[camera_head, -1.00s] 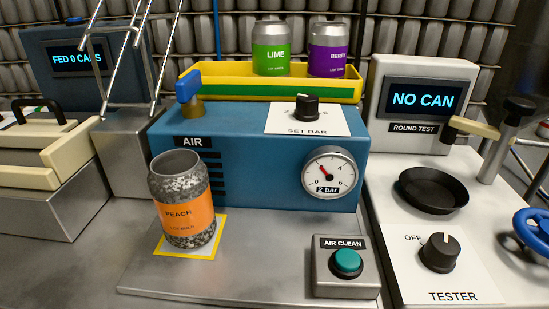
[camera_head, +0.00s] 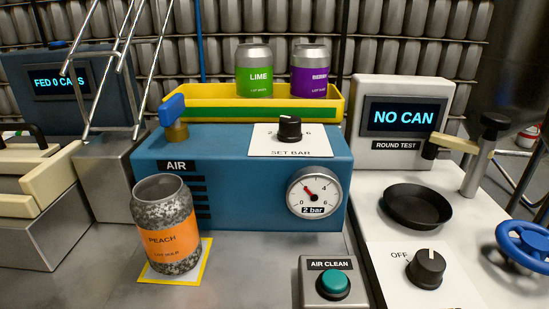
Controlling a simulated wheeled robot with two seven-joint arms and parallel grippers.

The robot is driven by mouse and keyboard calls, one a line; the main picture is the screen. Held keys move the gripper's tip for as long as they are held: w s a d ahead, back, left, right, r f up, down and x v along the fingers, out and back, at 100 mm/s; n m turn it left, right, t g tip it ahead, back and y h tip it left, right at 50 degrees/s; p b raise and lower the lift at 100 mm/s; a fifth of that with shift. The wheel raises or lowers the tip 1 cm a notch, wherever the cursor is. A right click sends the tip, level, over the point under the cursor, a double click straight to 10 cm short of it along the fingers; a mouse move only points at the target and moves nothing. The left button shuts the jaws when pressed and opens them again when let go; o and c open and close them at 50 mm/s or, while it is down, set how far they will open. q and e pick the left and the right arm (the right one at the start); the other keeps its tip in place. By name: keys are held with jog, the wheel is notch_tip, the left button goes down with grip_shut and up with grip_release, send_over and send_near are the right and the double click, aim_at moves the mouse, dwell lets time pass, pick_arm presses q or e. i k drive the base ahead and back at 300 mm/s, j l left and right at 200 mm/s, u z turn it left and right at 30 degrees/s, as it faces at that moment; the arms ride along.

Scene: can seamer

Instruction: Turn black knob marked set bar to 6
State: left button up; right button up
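The black SET BAR knob (camera_head: 289,129) stands on a white label plate (camera_head: 262,142) on top of the blue AIR box (camera_head: 160,150). A 6 shows at the right of its scale; the numbers behind the knob are partly hidden, and I cannot tell its exact setting. The round gauge (camera_head: 314,193) on the box front reads "2 bar", with its red needle pointing up and left. Neither of my grippers is in view, and nothing touches the knob.
A blue-handled valve (camera_head: 173,111) stands left of the knob. A yellow tray (camera_head: 210,102) with lime and berry cans is behind it. A peach can (camera_head: 166,228) stands in front of the box at left. The AIR CLEAN button (camera_head: 333,283) is in front.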

aim_at(289, 132)
jog(key=k+l, duration=0.85)
jog(key=l, duration=0.15)
jog(key=l+u, duration=0.05)
